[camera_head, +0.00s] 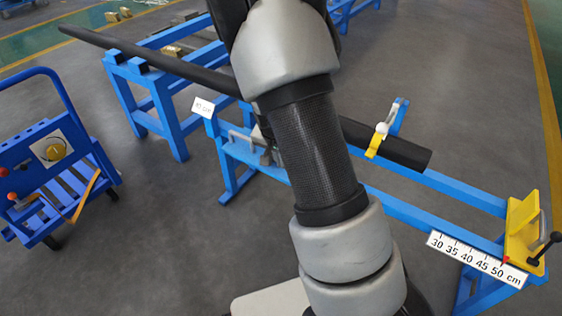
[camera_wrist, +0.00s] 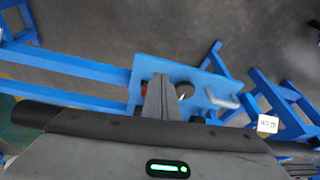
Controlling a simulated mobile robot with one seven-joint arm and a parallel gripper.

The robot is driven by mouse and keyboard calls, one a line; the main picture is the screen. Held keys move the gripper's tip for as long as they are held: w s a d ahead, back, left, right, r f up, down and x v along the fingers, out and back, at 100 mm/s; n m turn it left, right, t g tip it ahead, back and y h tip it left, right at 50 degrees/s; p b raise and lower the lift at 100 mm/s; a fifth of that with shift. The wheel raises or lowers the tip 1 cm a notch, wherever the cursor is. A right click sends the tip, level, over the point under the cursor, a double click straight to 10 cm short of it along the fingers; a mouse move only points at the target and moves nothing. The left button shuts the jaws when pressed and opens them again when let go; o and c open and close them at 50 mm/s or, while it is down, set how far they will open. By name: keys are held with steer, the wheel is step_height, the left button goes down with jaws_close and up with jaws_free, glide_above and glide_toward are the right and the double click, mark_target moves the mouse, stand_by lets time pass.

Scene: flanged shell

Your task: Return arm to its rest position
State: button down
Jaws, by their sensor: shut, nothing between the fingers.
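My arm crosses the middle of the head view, in front of the blue stand (camera_head: 440,185). My gripper (camera_wrist: 160,92) shows in the wrist view with its fingers together and nothing between them. The gripper body with a green light fills the bottom of that view. The fingertips appear over the blue stand (camera_wrist: 75,65), close to a metal handle (camera_wrist: 222,99); whether they touch anything I cannot tell. In the head view the gripper is mostly hidden behind the arm.
A long black pipe (camera_head: 400,150) lies along the blue supports. A yellow end stop (camera_head: 522,225) and a centimetre scale (camera_head: 477,260) are at the right. A blue cart (camera_head: 50,165) stands at the left. Grey floor is clear at the lower left.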

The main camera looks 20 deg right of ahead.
steer(key=shift+r, duration=0.1)
steer(key=s+a+r+n+t+y, duration=0.1)
steer(key=s+a+r+n, duration=0.15)
steer(key=s+r, duration=0.45)
steer(key=s+a+r+n+y, duration=0.1)
steer(key=s+a+r, duration=0.15)
steer(key=r, duration=0.95)
steer(key=s+a+r+n+t+p, duration=0.1)
steer(key=s+r+n, duration=0.2)
steer(key=s+r, duration=0.35)
steer(key=s+a+r+n, duration=0.1)
steer(key=s+r+n, duration=0.15)
steer(key=s, duration=0.65)
step_height(320, 180, up, 21)
steer(key=p, duration=2)
steer(key=shift+w+p, duration=0.15)
steer(key=shift+p, duration=0.2)
steer(key=shift+r, duration=0.1)
